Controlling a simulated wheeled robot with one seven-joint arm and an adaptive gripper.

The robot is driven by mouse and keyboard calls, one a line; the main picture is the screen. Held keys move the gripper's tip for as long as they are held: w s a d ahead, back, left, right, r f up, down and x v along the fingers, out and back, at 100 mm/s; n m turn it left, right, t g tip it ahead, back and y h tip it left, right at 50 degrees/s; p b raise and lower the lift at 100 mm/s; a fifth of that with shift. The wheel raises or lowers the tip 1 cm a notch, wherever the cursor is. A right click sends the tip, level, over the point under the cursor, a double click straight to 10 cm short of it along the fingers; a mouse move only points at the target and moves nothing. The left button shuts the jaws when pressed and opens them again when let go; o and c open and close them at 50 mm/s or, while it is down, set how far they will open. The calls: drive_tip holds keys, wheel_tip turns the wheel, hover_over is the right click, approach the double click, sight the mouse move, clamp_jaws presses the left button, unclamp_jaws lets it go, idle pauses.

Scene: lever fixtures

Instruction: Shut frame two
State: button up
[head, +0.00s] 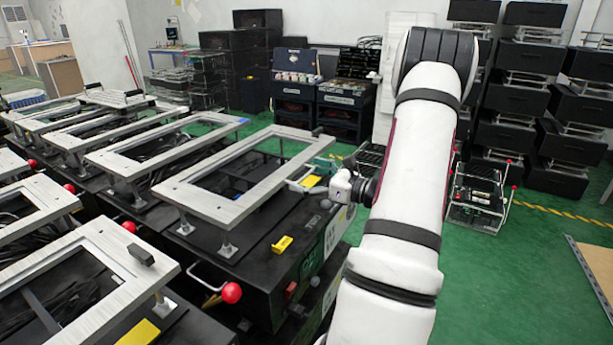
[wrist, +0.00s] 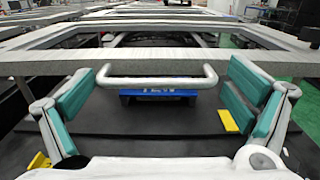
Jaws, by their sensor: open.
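A pale metal rectangular frame (head: 180,191) stands raised above a black box, nearest my gripper. No number shows on it, so I cannot tell if it is frame two. In the wrist view its near bar (wrist: 45,62) crosses the picture. A U-shaped metal handle (wrist: 158,79) projects from this bar towards me. My gripper (head: 318,186) is at the frame's right side. In the wrist view my gripper (wrist: 165,88) is open, with teal finger pads to either side of the handle. The pads look apart from the handle. Contact is not clear in the head view.
More frames (head: 85,285) on black boxes stand close at left. A red-ball lever (head: 231,292) sticks out at the front. A yellow block (head: 282,244) lies on the box top. A blue part (wrist: 158,94) sits below the handle. Green floor (head: 540,260) is open at right.

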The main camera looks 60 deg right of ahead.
drive_tip(key=shift+c, duration=0.6)
drive_tip(key=c, duration=1.3)
drive_tip(key=shift+r+p, duration=0.7)
drive_tip(key=shift+r, duration=0.5)
drive_tip(key=shift+d, duration=0.1)
drive_tip(key=o, duration=1.4)
drive_tip(key=shift+f, duration=0.1)
drive_tip(key=shift+f, duration=0.1)
drive_tip(key=s, duration=0.8)
drive_tip(key=s+d, duration=0.1)
drive_tip(key=s, duration=0.3)
